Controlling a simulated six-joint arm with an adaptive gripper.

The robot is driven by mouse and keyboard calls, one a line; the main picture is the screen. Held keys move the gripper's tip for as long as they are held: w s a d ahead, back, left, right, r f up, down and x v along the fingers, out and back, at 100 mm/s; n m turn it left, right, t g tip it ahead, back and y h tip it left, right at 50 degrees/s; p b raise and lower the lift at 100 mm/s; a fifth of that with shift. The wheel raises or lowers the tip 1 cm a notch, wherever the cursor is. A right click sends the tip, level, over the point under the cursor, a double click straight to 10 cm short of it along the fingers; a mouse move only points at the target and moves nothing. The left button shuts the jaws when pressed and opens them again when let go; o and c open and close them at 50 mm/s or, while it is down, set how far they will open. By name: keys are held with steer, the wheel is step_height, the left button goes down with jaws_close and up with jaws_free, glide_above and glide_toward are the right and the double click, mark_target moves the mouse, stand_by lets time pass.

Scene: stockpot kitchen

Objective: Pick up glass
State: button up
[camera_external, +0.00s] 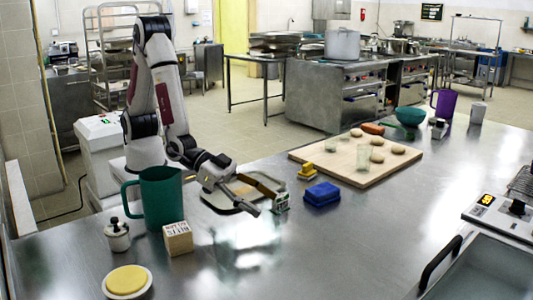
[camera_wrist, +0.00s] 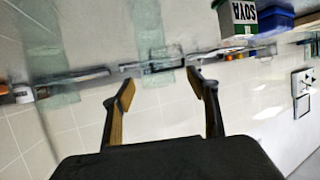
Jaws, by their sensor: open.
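Pale green see-through shapes, which look like glass, show beyond the fingers (camera_wrist: 163,66) and at the left (camera_wrist: 58,92). I cannot match them surely to the glasses on the board.
A soya carton (camera_external: 282,203) stands close to my gripper, with a blue box (camera_external: 321,194) and yellow item (camera_external: 307,172) to the right. The front middle of the counter (camera_external: 330,260) looks clear.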

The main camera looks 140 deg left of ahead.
mark_target(273, 212)
steer(key=shift+w+a+f, duration=0.1)
steer(key=shift+w+f, duration=0.35)
steer(key=shift+w, duration=0.2)
steer(key=shift+x, duration=1.45)
steer(key=shift+f, duration=0.1)
steer(key=shift+c, duration=0.4)
steer(key=c, duration=1.2)
